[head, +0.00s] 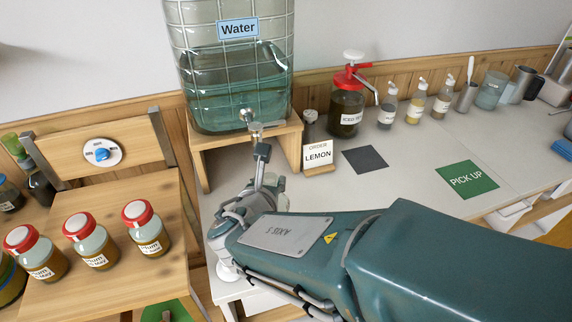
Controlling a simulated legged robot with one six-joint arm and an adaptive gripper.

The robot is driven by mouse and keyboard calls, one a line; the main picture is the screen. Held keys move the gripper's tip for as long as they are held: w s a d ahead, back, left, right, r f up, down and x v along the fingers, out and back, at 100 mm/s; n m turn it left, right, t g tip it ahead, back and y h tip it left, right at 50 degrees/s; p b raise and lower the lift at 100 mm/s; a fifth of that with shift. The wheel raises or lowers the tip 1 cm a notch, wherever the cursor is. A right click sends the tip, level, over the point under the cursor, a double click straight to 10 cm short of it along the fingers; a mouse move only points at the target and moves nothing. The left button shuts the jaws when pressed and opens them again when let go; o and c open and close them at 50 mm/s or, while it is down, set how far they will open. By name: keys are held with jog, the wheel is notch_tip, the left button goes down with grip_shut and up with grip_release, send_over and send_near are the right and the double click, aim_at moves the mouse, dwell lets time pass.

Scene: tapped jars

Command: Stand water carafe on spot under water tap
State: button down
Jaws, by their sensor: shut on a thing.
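The large water tank (236,75), labelled "Water", stands on a wooden stand with its tap (247,116) at the lower front. My gripper (262,152) is just in front of and below the tap. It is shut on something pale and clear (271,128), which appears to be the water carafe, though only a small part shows. My gripper and wrist cover most of it, so I cannot tell whether it touches the surface below. The spot under the tap cannot be made out.
An order card reading "LEMON" (318,155), a dark square (365,160) and a green pick-up mat (467,179) are to the right. An iced-tea jar (346,112) and several bottles line the back. Red-lidded jars (147,228) stand at left.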

dwell(0.3)
jog(key=shift+w+a+f, duration=0.2)
jog(key=shift+w+f, duration=0.25)
jog(key=shift+f, duration=0.25)
jog(key=shift+w+a+f, duration=0.2)
jog(key=shift+w+f, duration=0.3)
jog(key=shift+f, duration=0.2)
jog(key=shift+w+a+f, duration=0.2)
jog(key=shift+w+f, duration=0.25)
jog(key=shift+f, duration=0.25)
jog(key=w+a, duration=0.2)
jog(key=w, duration=0.4)
jog(key=shift+w+a, duration=0.35)
jog(key=shift+s+r, duration=0.1)
jog(key=shift+r, duration=0.1)
jog(key=shift+f, duration=0.5)
jog(key=shift+c, duration=0.7)
grip_release()
jog(key=shift+f, duration=0.1)
jog(key=v, duration=0.8)
dwell(1.5)
